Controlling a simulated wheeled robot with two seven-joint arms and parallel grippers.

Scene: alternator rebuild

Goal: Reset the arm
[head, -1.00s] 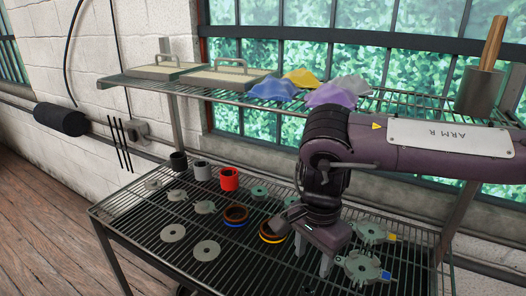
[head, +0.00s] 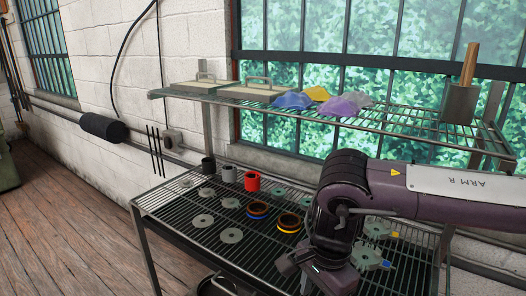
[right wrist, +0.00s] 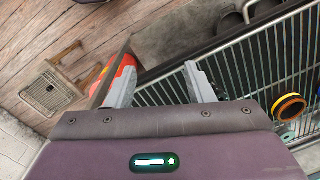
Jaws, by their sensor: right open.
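My right arm (head: 440,190), labelled ARM R, comes in from the right in the head view and bends down in front of the wire rack. Its wrist is low at the bottom of that view, and the fingertips there are hidden or cut off. In the right wrist view my right gripper (right wrist: 160,84) has its two fingers wide apart with nothing between them. It is near the edge of the wire rack (right wrist: 250,60). My left gripper is not in view.
The lower rack shelf (head: 165,208) holds flat grey discs, a red cup (head: 252,181), dark rings (head: 289,222) and grey housings (head: 366,258). The upper shelf (head: 390,128) holds trays, coloured cloths and a pot (head: 460,103). Open wooden floor (head: 60,220) lies left.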

